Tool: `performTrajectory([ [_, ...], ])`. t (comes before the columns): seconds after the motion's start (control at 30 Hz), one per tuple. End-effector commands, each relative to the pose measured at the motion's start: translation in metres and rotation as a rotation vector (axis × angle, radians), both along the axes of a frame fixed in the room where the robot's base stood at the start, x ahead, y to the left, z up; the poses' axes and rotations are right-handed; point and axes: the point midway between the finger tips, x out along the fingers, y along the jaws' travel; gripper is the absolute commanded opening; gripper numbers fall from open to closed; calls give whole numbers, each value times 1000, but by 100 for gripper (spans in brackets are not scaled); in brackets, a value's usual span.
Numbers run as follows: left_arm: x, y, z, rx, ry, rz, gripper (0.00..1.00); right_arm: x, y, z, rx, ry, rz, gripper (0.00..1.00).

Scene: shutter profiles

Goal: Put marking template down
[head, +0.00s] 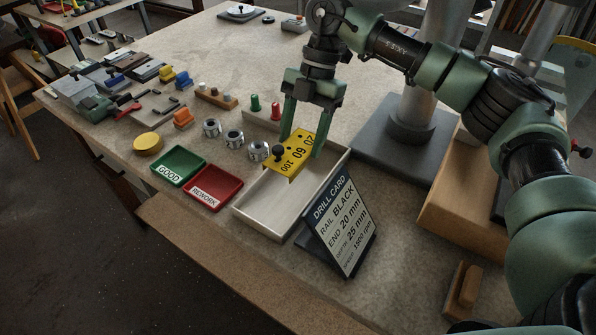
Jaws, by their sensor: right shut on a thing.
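The marking template (293,157) is a yellow plate with black numbers and a black knob. My right gripper (302,146) points down with its two fingers on either side of the template and is shut on it. The template is over the far part of a pale, shallow, open tray (265,213). I cannot tell whether it touches the tray floor or hangs just above it. The near part of the tray is bare. My left gripper is not in view.
A drill card (341,225) stands against the tray's near right side. A green GOOD tray (178,166) and a red REWORK tray (213,187) lie to the left. Metal cylinders (234,139) stand close by the tray's left side. A grey pillar base (408,132) stands right.

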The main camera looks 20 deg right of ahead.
Motion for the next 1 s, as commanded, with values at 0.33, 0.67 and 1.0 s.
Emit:
performTrajectory([
  [0.33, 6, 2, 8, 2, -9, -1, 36, 0, 0, -47, 0, 2, -1, 12],
  [0.67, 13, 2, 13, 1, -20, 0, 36, 0, 0, -82, 0, 1, 0, 12],
  [1.0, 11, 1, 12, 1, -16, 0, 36, 0, 0, -83, -1, 1, 0, 80],
])
